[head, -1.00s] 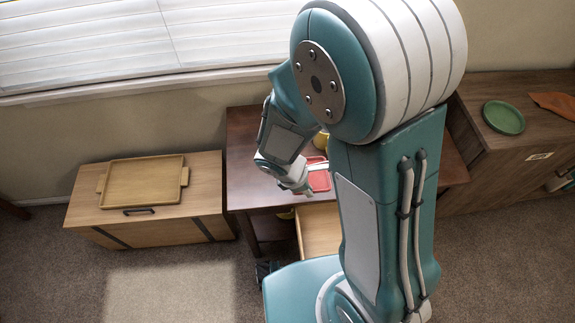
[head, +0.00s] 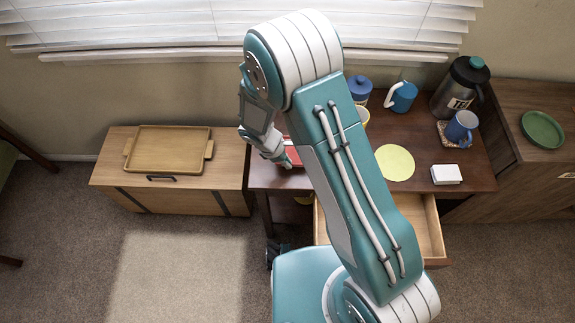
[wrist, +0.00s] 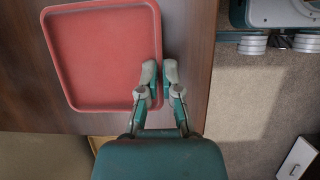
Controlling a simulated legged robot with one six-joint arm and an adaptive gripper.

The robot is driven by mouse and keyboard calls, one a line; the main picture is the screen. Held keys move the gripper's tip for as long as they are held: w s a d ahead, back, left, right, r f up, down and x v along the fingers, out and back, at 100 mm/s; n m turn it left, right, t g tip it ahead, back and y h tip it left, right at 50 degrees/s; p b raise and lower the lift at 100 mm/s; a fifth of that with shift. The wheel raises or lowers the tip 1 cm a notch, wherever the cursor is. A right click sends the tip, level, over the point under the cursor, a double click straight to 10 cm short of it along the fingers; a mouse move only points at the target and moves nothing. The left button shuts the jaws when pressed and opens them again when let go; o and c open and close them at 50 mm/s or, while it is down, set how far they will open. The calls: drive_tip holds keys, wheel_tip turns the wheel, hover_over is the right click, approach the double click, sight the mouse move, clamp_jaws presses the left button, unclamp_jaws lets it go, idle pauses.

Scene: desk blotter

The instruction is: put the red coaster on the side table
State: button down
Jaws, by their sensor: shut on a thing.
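The red coaster (head: 294,157) is a square tray-like piece with a raised rim, partly hidden by my arm in the head view. It shows large in the wrist view (wrist: 100,55). My gripper (wrist: 160,76) is shut on the coaster's rim near one corner; it also shows in the head view (head: 284,160). The coaster is over the left part of the dark desk (head: 270,178); I cannot tell its height above the top. A low light-wood unit (head: 112,165) stands left of the desk, and a brown cabinet (head: 515,165) stands right. Neither is labelled as the side table.
A wooden tray (head: 168,150) is on the left unit, a green plate (head: 542,130) on the right cabinet. The desk holds a yellow disc (head: 395,162), white box (head: 446,174), blue mug (head: 461,128), flask (head: 459,88) and blue pitcher (head: 401,97). Its drawer (head: 428,225) is open.

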drive_tip(key=f, duration=0.2)
drive_tip(key=shift+a+f, duration=0.3)
drive_tip(key=shift+d, duration=0.4)
drive_tip(key=c, duration=0.8)
unclamp_jaws()
drive_tip(key=shift+a, duration=0.25)
drive_tip(key=shift+f, duration=0.1)
